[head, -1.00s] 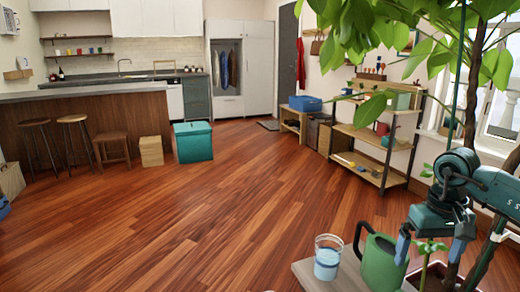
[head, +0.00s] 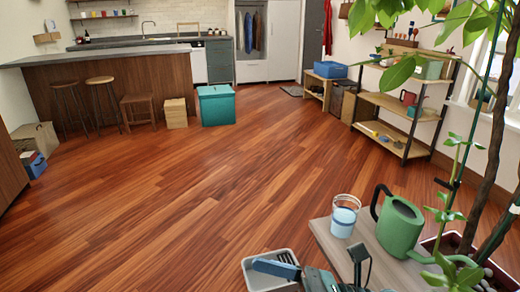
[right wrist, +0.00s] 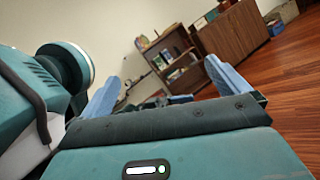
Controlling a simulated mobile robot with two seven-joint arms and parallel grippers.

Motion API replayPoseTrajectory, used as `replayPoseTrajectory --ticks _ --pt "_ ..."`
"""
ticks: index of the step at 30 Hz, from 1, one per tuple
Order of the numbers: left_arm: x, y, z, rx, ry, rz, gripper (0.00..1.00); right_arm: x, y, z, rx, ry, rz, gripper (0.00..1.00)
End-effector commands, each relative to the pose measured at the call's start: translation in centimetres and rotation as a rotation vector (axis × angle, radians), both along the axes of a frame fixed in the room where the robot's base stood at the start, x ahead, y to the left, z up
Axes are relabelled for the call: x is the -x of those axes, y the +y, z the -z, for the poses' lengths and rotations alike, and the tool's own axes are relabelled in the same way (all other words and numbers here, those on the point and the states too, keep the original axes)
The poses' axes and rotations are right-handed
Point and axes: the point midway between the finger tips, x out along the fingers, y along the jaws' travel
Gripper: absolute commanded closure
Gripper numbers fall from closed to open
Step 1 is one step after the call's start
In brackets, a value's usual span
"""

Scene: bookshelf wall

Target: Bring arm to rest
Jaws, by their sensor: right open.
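My right gripper (head: 280,264) is at the bottom edge of the head view, low and in front of the wooden table (head: 330,236). Its blue fingers show partly there, over a pale grey tray (head: 248,278). In the right wrist view my right gripper (right wrist: 166,86) has its two blue fingers wide apart with nothing held between them. A small blue piece shows low between them; I cannot tell what it is. My left gripper is not seen in the head view.
A potted plant (head: 470,245) rises at the right. Shelves (head: 395,103) stand farther back. The wooden floor (head: 200,180) is clear.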

Motion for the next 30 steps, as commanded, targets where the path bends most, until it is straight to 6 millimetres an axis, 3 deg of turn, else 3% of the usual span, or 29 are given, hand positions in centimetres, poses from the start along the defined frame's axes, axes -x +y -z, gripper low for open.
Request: replayPoseTrajectory --ticks 1,5,9,12,18,25,27,30 --pt "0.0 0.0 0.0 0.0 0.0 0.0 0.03 0.0 -0.2 -0.5 -0.113 0.202 0.04 0.0" --pt "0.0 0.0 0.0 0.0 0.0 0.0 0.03 -1.1 -2.3 -0.5 -0.414 0.737 0.126 0.0" --pt "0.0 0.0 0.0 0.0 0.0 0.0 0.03 -1.7 -5.8 2.3 -0.769 1.293 0.191 0.0" --pt "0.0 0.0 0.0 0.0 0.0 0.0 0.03 -1.2 -7.9 4.9 -0.984 1.584 0.217 0.0" --pt "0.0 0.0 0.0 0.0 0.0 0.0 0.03 1.0 -10.7 9.3 -1.342 1.984 0.251 0.0" --pt "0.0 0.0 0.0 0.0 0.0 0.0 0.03 4.8 -12.9 13.4 -1.726 2.302 0.278 0.0" --pt "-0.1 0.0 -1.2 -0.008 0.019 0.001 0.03 4.3 -12.7 12.0 -1.706 2.3 0.296 0.0" --pt "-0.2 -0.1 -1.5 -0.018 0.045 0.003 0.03 4.1 -12.6 11.6 -1.7 2.313 0.332 0.0"
